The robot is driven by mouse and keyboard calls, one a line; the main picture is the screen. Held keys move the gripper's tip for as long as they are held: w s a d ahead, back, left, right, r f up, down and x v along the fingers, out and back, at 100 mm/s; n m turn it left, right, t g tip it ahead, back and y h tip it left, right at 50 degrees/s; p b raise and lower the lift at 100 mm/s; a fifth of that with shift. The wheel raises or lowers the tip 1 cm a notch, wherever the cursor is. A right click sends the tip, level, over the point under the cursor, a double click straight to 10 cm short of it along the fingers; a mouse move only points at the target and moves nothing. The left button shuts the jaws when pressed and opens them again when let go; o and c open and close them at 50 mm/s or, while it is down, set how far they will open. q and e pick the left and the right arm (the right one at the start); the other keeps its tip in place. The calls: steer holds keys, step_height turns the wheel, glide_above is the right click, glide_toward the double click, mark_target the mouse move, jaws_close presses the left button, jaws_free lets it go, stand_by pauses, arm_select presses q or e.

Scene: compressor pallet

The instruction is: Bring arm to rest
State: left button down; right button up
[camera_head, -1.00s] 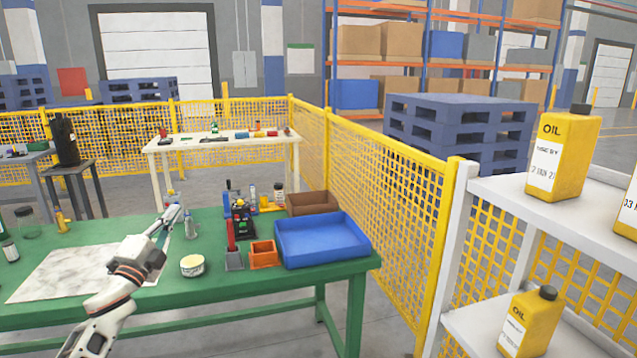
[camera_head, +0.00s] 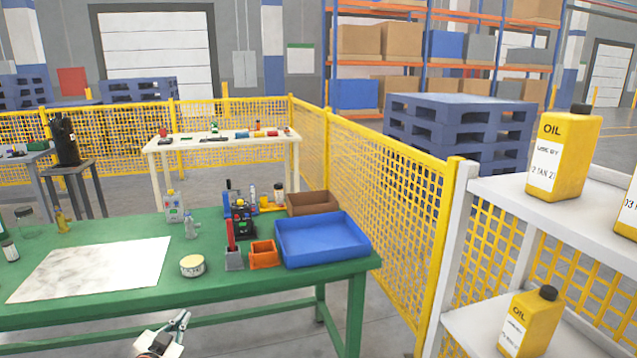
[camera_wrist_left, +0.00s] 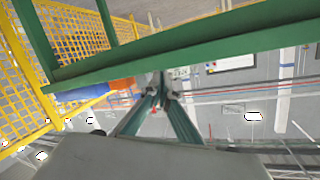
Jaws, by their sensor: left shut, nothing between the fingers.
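My left gripper (camera_head: 180,320) shows at the bottom of the head view, in front of the near edge of the green table (camera_head: 200,299) and below its top. It is shut and holds nothing. In the left wrist view its two fingers (camera_wrist_left: 163,88) come together at the middle, with the table's green frame (camera_wrist_left: 190,52) beyond them. Most of the left arm is out of the head view. My right gripper is not in view.
The table carries a marbled sheet (camera_head: 95,268), a round tin (camera_head: 192,266), an orange bin (camera_head: 264,254) and a blue tray (camera_head: 322,262). A white shelf (camera_head: 500,190) with yellow oil bottles (camera_head: 563,155) stands at the right, beside yellow mesh fencing (camera_head: 390,190).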

arm_select(q)
steer(key=s+d+f+g+h, duration=0.1)
steer(key=s+d+f, duration=0.5)
steer(key=s, duration=0.4)
steer(key=s+d+f+g+h, duration=0.1)
steer(key=s+d+f+g, duration=0.15)
steer(key=s+f, duration=0.6)
steer(key=s+d+f, duration=0.1)
steer(key=s+d, duration=0.2)
steer(key=s, duration=0.6)
steer(key=s+d+f+g, duration=0.1)
steer(key=s+d, duration=0.3)
steer(key=s, duration=0.6)
steer(key=shift+f+n+h, duration=0.3)
steer(key=shift+f+n, duration=0.1)
steer(key=shift+f, duration=0.4)
steer(key=shift+w+g, duration=0.1)
steer(key=shift+g, duration=0.15)
